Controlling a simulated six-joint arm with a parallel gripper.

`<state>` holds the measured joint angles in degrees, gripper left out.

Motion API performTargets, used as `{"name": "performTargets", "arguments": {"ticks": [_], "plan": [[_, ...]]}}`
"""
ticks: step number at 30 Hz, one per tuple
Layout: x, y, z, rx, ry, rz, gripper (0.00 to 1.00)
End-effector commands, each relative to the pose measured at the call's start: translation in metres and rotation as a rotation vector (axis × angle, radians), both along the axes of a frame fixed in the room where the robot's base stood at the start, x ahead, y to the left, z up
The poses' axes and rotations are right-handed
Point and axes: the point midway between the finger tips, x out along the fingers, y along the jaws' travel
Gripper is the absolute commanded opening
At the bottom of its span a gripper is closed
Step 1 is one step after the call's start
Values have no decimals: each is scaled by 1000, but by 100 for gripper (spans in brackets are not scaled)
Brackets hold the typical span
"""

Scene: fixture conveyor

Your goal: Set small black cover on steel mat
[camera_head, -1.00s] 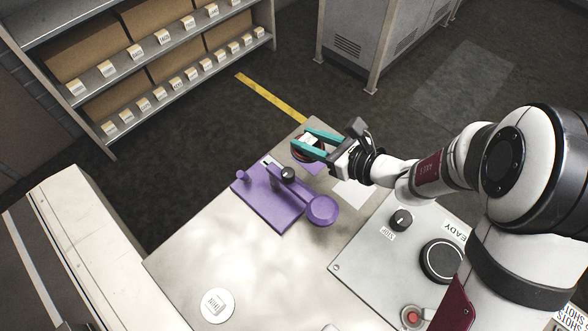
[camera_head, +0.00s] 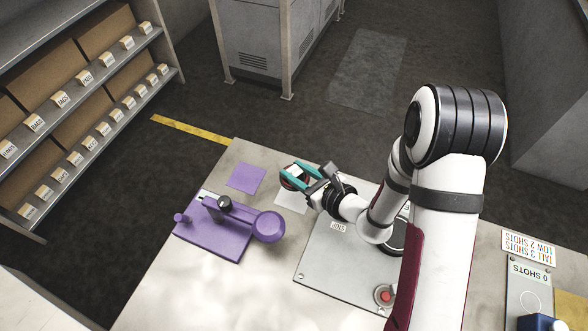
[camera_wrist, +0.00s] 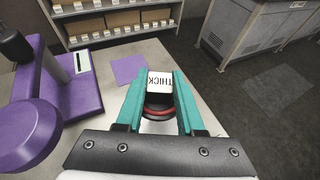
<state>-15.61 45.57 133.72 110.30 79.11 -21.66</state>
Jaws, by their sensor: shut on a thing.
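My gripper (camera_head: 298,173) has teal fingers shut on a small dark round piece (camera_head: 290,183). In the wrist view the piece (camera_wrist: 157,101) sits between the fingers (camera_wrist: 158,95), with a white top label reading "THICK" and a red ring around its lower part. This looks like the black cover. A pale grey square (camera_head: 290,203), probably the steel mat, lies on the table just below the piece in the head view, partly hidden by my gripper. I cannot tell how high the piece is above it.
A flat purple square (camera_head: 246,178) lies left of the pale one. A purple fixture (camera_head: 212,236) with a black knob and round purple end stands nearer. A grey control panel (camera_head: 330,262) with a red button is at right. Bare table lies at front left.

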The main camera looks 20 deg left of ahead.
Motion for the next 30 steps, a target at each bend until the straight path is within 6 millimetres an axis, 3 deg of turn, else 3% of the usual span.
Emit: {"name": "performTargets", "arguments": {"ticks": [2, 9, 15, 30], "plan": [[3, -4, 0, -3, -4, 117, 0], [-1, -1, -42, -1, 6, 112, 0], [-1, -1, -63, 0, 3, 111, 0], [-1, -1, -68, 0, 2, 111, 0]]}}
